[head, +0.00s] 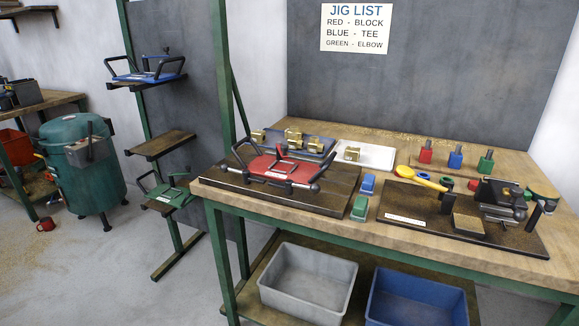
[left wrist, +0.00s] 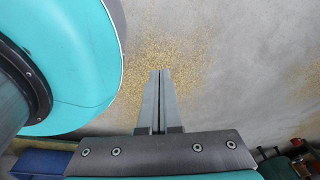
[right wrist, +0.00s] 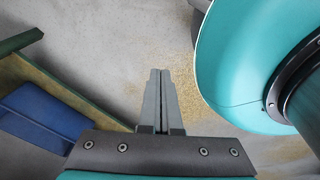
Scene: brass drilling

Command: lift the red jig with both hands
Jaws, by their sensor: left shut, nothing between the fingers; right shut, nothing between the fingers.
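The red jig (head: 284,169) lies flat on a dark wooden board (head: 220,179) at the left end of the workbench in the head view. It has black bar handles on its left and right sides and a small pale label on top. Neither gripper shows in the head view. My left gripper (left wrist: 159,73) is shut and empty over the floor in the left wrist view. My right gripper (right wrist: 159,73) is shut and empty over the floor in the right wrist view. No jig shows in either wrist view.
Behind the jig are a blue tray (head: 327,143) with brass parts and a white tray (head: 375,157). Blue and green blocks stand right of it, then a drilling fixture board (head: 400,213). A green post (head: 221,70) rises behind. Grey and blue bins (head: 415,297) sit below.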

